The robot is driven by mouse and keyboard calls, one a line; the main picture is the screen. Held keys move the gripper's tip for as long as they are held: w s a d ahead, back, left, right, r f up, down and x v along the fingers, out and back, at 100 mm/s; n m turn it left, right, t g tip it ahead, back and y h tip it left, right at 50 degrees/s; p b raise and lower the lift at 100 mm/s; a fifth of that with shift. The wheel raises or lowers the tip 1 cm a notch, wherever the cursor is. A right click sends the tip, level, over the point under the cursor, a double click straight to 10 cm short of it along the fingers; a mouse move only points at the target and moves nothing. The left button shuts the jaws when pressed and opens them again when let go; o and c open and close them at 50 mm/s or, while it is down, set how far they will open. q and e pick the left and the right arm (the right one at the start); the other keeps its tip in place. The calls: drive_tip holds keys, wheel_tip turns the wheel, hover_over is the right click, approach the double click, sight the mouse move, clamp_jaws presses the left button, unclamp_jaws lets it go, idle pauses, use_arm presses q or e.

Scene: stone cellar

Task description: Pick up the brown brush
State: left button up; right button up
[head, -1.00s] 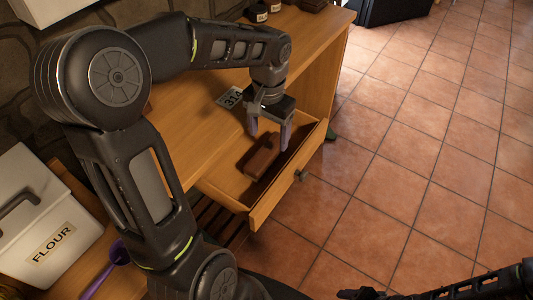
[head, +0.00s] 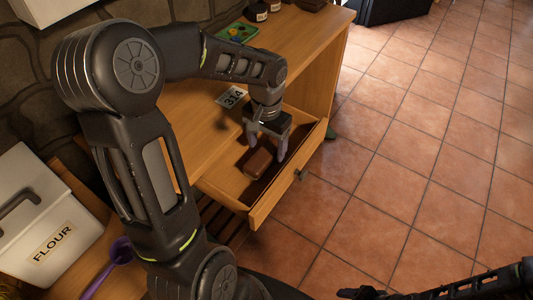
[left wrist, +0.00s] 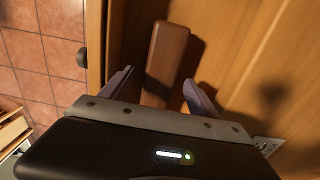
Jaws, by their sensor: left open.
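The brown brush (head: 258,163) lies in an open wooden drawer (head: 279,193); in the left wrist view the brush (left wrist: 168,48) shows as a long brown block, its near end partly hidden by my gripper. My left gripper (head: 268,153) is over the drawer, pointing down, open and empty. In the left wrist view the fingers of my left gripper (left wrist: 157,80) are on either side of the brush's near part, with gaps to it. I cannot tell their exact height above it. My right gripper (head: 358,293) is dark and small at the bottom edge; its jaws are unclear.
The drawer's walls stand close around the gripper, and a dark knob (head: 300,174) sits on its front. The wooden counter (head: 200,130) holds a number card (head: 231,96) and a green item (head: 238,33). A flour box (head: 45,225) and purple scoop (head: 108,268) are at left. Tiled floor is clear at right.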

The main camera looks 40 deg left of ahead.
use_arm(q)
wheel_tip(320, 180, down, 3)
drive_tip(key=shift+r, duration=0.2)
drive_tip(key=shift+c, duration=0.3)
clamp_jaws()
idle(0.8)
